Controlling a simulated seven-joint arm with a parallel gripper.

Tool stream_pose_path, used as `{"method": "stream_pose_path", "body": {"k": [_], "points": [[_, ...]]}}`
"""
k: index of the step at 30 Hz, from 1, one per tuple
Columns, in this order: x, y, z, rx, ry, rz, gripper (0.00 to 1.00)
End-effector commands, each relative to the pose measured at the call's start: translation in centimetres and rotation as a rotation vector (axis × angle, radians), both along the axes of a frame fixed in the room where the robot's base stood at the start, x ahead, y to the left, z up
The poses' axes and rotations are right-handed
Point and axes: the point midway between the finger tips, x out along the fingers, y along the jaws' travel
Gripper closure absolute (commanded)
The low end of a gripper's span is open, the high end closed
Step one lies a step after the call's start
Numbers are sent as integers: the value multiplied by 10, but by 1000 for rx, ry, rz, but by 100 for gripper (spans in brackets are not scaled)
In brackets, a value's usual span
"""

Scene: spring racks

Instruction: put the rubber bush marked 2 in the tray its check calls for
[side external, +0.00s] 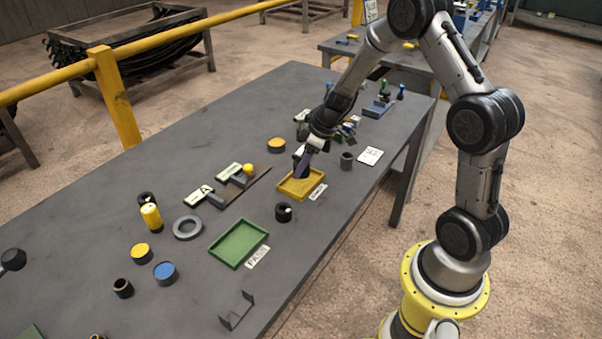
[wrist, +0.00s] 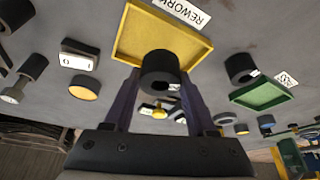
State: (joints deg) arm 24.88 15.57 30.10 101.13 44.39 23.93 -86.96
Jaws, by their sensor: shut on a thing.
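My gripper (side external: 301,172) is over the yellow tray, fingers pointing down. In the wrist view its two purple fingers (wrist: 160,78) are shut on a black rubber bush (wrist: 160,64), a short ring with a central hole. I cannot read a number on it, and the side view does not show it clearly. The yellow tray (side external: 284,192) has a REWORK label beside it; in the wrist view the tray (wrist: 127,40) lies behind the held bush and looks empty. I cannot tell whether the bush touches it. The green tray (side external: 223,258), labelled PASS, is empty.
Another black bush (side external: 284,211) with a white mark stands between the trays. A fixture (side external: 216,199) with lettered cards and a yellow knob (side external: 248,169) lies left of the yellow tray. A grey ring (side external: 188,228), several round pots and a metal bracket (side external: 237,311) stand nearer.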

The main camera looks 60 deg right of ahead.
Motion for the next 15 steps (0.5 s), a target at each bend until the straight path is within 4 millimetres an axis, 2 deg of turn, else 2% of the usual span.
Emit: {"method": "stream_pose_path", "body": {"k": [7, 15], "points": [[3, -1, -31, 0, 2, -1, 100], [3, -1, -34, -1, 0, 0, 100]]}}
